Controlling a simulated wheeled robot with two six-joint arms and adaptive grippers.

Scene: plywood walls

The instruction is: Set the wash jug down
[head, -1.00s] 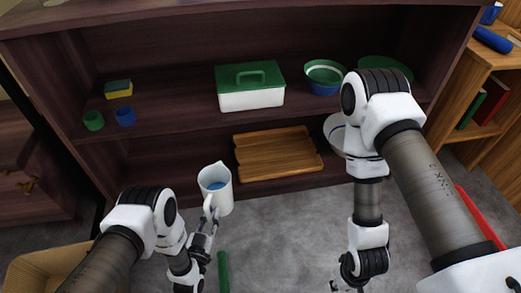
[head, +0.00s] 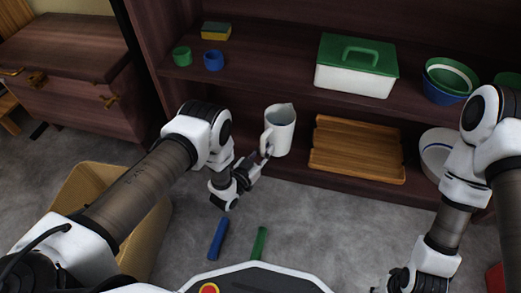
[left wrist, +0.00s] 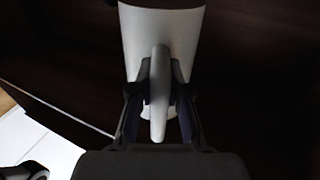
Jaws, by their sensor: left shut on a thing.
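The white wash jug (head: 282,130) shows in the head view in front of the lower part of the dark shelf unit, left of a wooden slatted tray. It is upright or nearly so, with its handle toward me. My left gripper (head: 264,157) is shut on its handle. In the left wrist view the two fingers (left wrist: 160,95) sit on either side of the jug's handle (left wrist: 159,120), with the pale jug body (left wrist: 185,30) beyond. Whether the jug's base touches the lower shelf cannot be told. My right gripper (head: 398,282) is low at the bottom right; its fingers are unclear.
The wooden tray (head: 357,150) lies on the lower shelf, with a white bowl (head: 436,150) to its right. A green-lidded box (head: 352,80), cups and bowls (head: 446,88) stand on the shelf above.

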